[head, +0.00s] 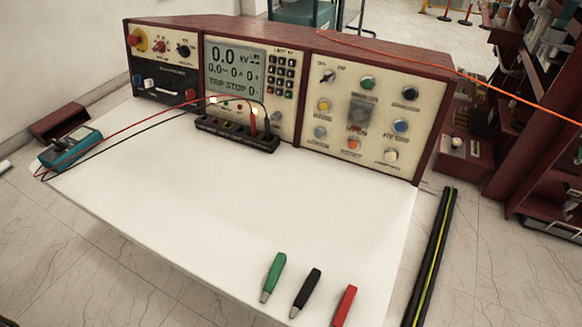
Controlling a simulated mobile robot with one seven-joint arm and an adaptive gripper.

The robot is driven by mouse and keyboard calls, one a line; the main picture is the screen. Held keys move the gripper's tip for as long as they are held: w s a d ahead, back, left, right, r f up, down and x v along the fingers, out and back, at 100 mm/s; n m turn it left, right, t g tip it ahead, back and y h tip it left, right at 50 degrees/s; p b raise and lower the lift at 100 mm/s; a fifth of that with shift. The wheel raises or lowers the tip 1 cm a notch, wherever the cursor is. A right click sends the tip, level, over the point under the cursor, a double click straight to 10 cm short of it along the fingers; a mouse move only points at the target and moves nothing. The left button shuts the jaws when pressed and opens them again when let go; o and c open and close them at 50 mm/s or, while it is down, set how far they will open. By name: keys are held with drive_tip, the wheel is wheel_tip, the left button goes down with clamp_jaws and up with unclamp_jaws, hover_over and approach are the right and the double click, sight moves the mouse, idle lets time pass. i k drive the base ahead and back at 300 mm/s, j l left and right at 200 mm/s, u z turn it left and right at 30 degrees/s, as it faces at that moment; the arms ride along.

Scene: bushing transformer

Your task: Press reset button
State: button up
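A dark red test console stands along the back of the white table. Its right panel (373,112) carries several coloured round buttons and knobs: a green button (367,83), a yellow button (323,104), a blue button (400,126), an orange button (353,145), a white button (391,155) and a black knob (410,93). The labels are too small to read, so I cannot tell which one is the reset button. The display (234,71) shows 0.0 kV and TRIP STOP. My gripper is not in view.
Green (275,273), black (307,288) and red (345,305) clips lie at the white table's (240,200) front edge. A blue meter (72,146) sits at left, wired to a black terminal block (236,133). An orange cable (455,71) crosses at upper right. The table's middle is clear.

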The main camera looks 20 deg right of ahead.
sight(353, 144)
drive_tip(key=k+l, duration=0.2)
drive_tip(key=l, duration=0.2)
drive_tip(key=k+l, duration=0.25)
drive_tip(key=l, duration=0.15)
drive_tip(key=k+l, duration=0.2)
drive_tip(key=l, duration=0.2)
